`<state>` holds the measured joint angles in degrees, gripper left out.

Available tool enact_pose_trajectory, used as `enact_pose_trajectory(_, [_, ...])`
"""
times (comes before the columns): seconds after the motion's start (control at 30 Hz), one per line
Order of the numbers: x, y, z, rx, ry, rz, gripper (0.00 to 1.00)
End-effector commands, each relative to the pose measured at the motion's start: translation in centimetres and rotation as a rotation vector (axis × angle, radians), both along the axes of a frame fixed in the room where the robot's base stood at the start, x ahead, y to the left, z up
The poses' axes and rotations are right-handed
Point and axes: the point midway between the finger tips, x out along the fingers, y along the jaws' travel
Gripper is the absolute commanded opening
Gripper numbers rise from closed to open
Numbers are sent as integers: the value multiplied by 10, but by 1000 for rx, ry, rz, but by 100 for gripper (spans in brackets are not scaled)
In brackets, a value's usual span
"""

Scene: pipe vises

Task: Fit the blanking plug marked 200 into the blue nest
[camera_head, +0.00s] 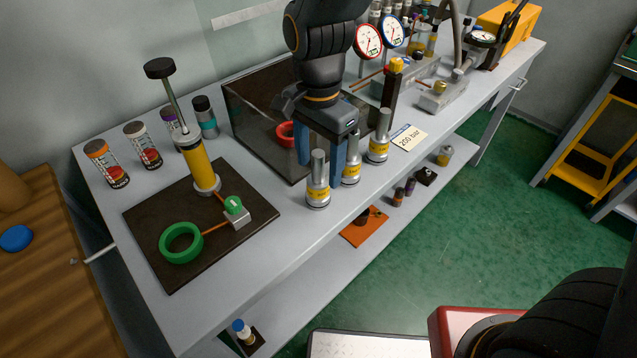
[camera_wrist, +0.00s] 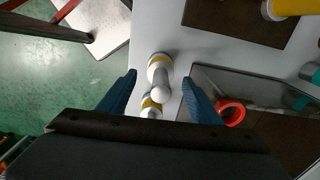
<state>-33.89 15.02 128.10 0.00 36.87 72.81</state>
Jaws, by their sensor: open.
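Three silver blanking plugs with upright stems and yellow bands stand in a row near the bench's front edge: a left one (camera_head: 318,192), a middle one (camera_head: 352,170) and a right one (camera_head: 378,149). Their band markings are too small to read. My gripper (camera_head: 322,165) points down, open and empty, with a blue finger on each side of the left plug's stem. The wrist view shows my gripper (camera_wrist: 159,80) with the left plug (camera_wrist: 160,66) between the finger lines and the middle plug (camera_wrist: 151,107) close behind it. I cannot make out a blue nest.
A "200 bar" card (camera_head: 405,137) lies right of the plugs. A green ring (camera_head: 181,243) and yellow pump (camera_head: 198,164) stand on a dark plate at left. A red ring (camera_head: 286,134) lies behind my gripper. Gauges (camera_head: 368,41) stand at back right.

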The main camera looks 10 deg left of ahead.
Motion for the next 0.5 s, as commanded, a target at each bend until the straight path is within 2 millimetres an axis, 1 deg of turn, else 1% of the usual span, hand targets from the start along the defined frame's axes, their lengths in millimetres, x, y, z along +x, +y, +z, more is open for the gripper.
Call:
enact_pose_trajectory(0.1, [-1, 0, -15, -2, 3, 1, 58])
enact_pose_trajectory(0.2, [-1, 1, -25, -2, 3, 2, 58])
enact_pose_trajectory(0.33, [-1, 2, -31, -1, 1, 4, 58])
enact_pose_trajectory(0.5, [-1, 2, -31, 0, 0, 4, 58])
